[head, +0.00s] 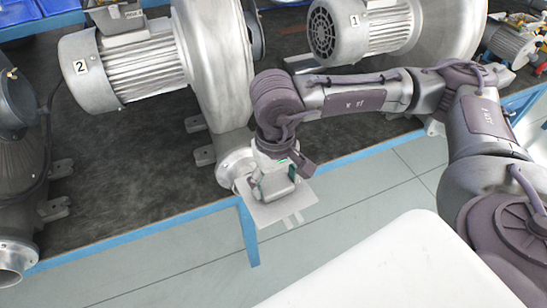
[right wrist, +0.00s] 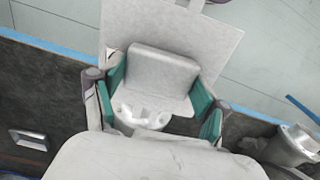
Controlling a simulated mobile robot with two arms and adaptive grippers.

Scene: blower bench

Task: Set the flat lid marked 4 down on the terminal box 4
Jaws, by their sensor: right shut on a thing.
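My right gripper (head: 277,180) is shut on the raised grey block of a flat grey lid (head: 290,205). In the right wrist view the green finger pads (right wrist: 160,95) stand on both sides of that block, and the lid's plate (right wrist: 215,40) spreads out behind it. The lid is held in the air, near the bench's front edge, with the floor behind it in the picture. No mark 4 can be read on the lid. No terminal box marked 4 can be made out. My left gripper is not in view.
A blower motor marked 2 (head: 125,70) and one marked 1 (head: 360,28) stand on the dark bench top (head: 120,165). A blower outlet flange (head: 232,168) is close beside the lid. A dark machine (head: 15,150) stands at the left. Blue edging (head: 140,237) runs along the bench front.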

